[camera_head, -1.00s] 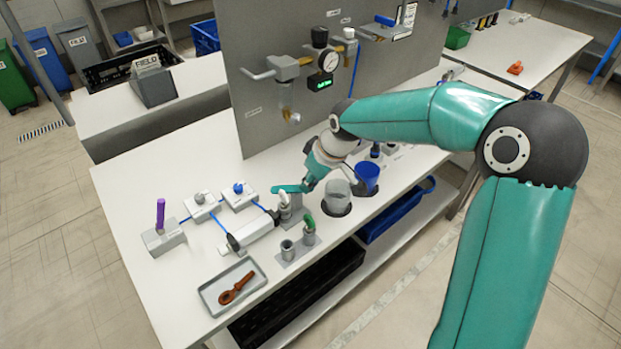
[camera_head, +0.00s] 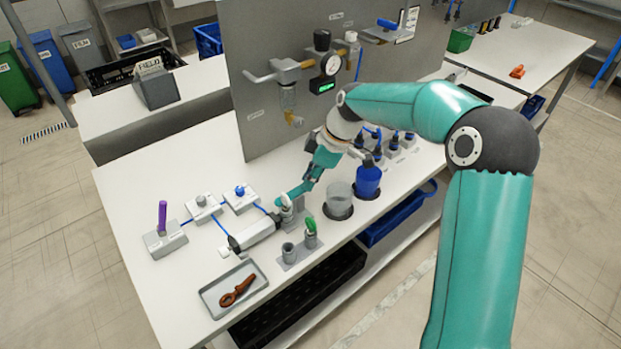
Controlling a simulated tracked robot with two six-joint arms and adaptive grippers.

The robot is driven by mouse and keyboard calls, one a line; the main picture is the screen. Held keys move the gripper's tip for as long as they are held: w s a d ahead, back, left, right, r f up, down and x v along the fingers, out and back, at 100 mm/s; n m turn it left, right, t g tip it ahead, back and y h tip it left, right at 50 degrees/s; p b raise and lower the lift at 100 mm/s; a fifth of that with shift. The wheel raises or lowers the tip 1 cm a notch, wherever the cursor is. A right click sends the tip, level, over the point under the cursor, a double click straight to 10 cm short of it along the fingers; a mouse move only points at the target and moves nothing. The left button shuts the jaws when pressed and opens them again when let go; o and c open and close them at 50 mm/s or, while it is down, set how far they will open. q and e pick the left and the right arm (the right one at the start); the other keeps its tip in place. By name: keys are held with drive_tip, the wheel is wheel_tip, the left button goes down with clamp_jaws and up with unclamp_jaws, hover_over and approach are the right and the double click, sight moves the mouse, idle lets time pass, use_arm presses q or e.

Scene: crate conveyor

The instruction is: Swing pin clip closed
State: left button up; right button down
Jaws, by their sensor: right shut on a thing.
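My right gripper (camera_head: 285,200) reaches down from the upper right to the rod end of a white cylinder (camera_head: 252,234) on the table. Its teal fingers are closed at the grey clevis block (camera_head: 293,214) there. The pin clip is too small and too covered by the fingers to make out; the fingers appear to be on it. A two-socket grey holder (camera_head: 288,262) stands just in front, with a green-topped piece (camera_head: 311,228) in its right socket. My left gripper is not in view.
A grey tray (camera_head: 213,298) with a brown-red tool (camera_head: 237,290) lies at the front. A clear cup (camera_head: 339,196) and a blue cup (camera_head: 368,176) stand right of the clevis. A purple-handled block (camera_head: 165,238) is at left. A grey panel (camera_head: 247,110) rises behind.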

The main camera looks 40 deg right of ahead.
drive_tip(key=shift+r, duration=0.1)
drive_tip(key=c, duration=1.1)
unclamp_jaws()
drive_tip(key=v, duration=1.1)
drive_tip(key=shift+d+r, duration=0.15)
drive_tip(key=shift+r, duration=0.2)
drive_tip(key=shift+s, duration=0.1)
drive_tip(key=shift+f, duration=0.1)
